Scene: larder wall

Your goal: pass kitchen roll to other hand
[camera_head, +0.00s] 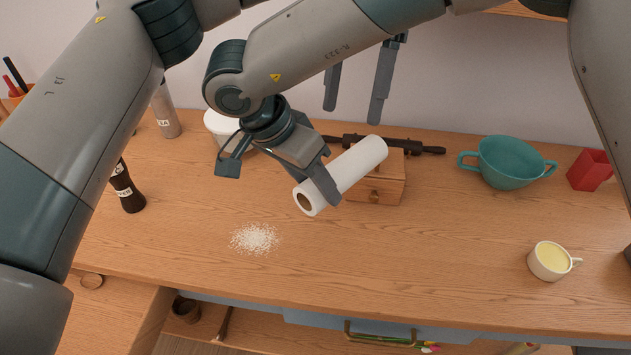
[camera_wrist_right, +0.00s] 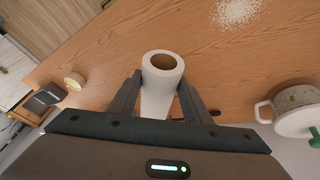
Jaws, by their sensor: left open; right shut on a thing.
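The kitchen roll (camera_head: 357,166) is a white tube with a brown core, held tilted above the wooden counter. My right gripper (camera_head: 322,184) is shut on it, with a finger across its near end in the head view. In the right wrist view the roll (camera_wrist_right: 158,98) sits between the two fingers, its open end facing the camera. My left gripper (camera_head: 356,98) is open and empty, above and behind the roll, near the wall. Its fingers point down and do not touch the roll.
A wooden box (camera_head: 378,190) and a dark rod (camera_head: 428,149) lie behind the roll. A white pot (camera_head: 217,122) stands behind my right gripper. White grains (camera_head: 254,238) lie in front. A teal bowl (camera_head: 508,164), red holder (camera_head: 590,170) and cup (camera_head: 549,262) stand right; a dark bottle (camera_head: 127,190) left.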

